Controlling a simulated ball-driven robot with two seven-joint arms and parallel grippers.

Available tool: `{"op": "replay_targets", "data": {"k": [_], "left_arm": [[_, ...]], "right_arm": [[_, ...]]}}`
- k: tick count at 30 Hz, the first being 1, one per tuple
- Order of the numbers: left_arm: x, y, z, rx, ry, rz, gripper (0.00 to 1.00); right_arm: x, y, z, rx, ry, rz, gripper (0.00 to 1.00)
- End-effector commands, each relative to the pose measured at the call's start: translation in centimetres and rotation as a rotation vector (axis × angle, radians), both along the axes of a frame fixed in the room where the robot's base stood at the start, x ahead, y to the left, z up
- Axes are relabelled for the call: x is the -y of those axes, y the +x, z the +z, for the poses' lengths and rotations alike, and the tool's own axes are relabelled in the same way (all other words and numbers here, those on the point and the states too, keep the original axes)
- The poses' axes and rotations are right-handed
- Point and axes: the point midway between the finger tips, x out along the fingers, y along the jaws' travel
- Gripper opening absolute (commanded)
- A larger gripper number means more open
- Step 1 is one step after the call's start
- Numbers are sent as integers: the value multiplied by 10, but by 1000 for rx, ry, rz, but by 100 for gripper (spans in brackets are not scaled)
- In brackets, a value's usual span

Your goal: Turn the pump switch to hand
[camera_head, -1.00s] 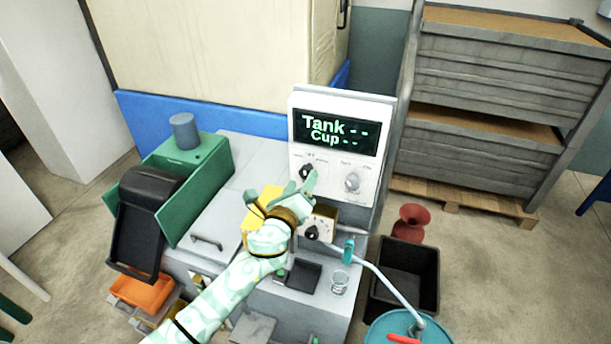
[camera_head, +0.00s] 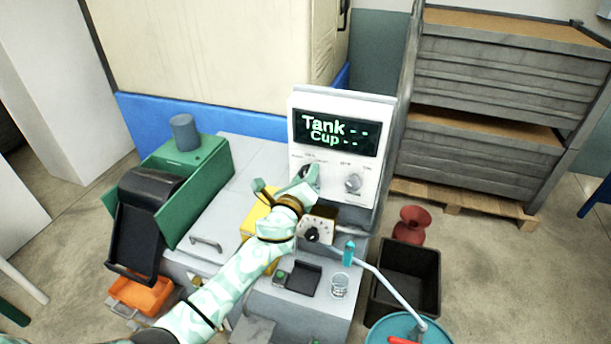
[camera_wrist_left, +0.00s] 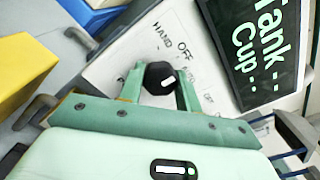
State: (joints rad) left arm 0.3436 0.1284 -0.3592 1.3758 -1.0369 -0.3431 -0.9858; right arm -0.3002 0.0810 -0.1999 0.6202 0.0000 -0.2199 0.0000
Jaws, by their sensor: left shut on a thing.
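The pump switch is a black round knob (camera_wrist_left: 158,78) on the white control panel (camera_head: 366,190), with HAND and OFF printed by it in the left wrist view. A third label there is partly covered. A short white mark shows on the knob's right side in that view; I cannot tell for sure which label it points at. My left gripper (camera_wrist_left: 160,88) is shut on the knob, one finger on each side. In the head view the left gripper (camera_head: 284,184) is at the panel's lower left and hides part of the knob.
A display (camera_head: 336,132) reading Tank and Cup is above the knob. A second grey knob (camera_head: 353,183) is to its right. A green machine (camera_head: 205,190) stands left.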

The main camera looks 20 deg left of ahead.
Motion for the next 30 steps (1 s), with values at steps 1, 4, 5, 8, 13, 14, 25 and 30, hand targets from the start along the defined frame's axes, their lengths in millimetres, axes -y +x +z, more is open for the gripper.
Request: {"op": "replay_targets", "data": {"k": [1,4,5,8,13,14,25,30], "left_arm": [[0,0,-1,-2,-9,0,11],[0,0,-1,-3,-39,0,11],[0,0,-1,-3,-53,0,11],[1,0,-2,-5,-106,0,11],[0,0,-2,-10,-236,1,11],[0,0,-2,-10,-264,0,11],[0,0,-1,-23,-607,2,11],[0,-1,-1,-28,-742,1,11]], "right_arm": [[0,0,0,0,0,0,36],[0,0,-1,-1,1,0,36],[-1,-1,-2,-1,1,0,36],[-1,-1,-3,-1,1,1,36],[-2,-1,-6,-3,2,0,36],[-2,-1,-7,-3,2,0,36],[-2,-2,-10,-3,2,0,36],[-2,-1,-9,-3,2,-1,36]]}}
